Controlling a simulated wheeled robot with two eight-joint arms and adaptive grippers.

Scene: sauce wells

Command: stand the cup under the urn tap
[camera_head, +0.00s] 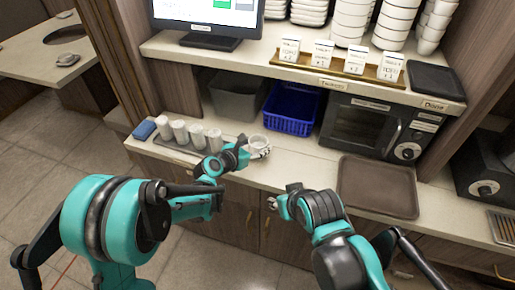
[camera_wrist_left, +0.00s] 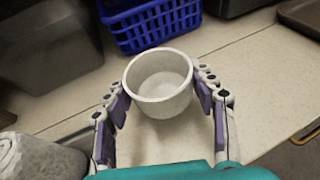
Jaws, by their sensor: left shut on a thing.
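The cup (camera_wrist_left: 160,88) is small, white and round, and it is upright with its empty inside showing in the left wrist view. My left gripper (camera_wrist_left: 158,92) is shut on it, with one finger on each side. In the head view the cup (camera_head: 259,145) is over the pale counter, at the tip of my left gripper (camera_head: 249,151). Whether it touches the counter is unclear. My right gripper (camera_head: 272,203) is in front of the cabinet doors, below the counter edge, and its fingers are too small to read. I cannot make out an urn tap in either view.
A blue basket (camera_head: 290,108) and a grey bin (camera_head: 237,96) stand behind the cup. Rolled white towels (camera_head: 197,135) lie to its left. To the right are a black oven (camera_head: 358,127), a brown tray (camera_head: 377,187) and a dark appliance (camera_head: 486,165) at the edge.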

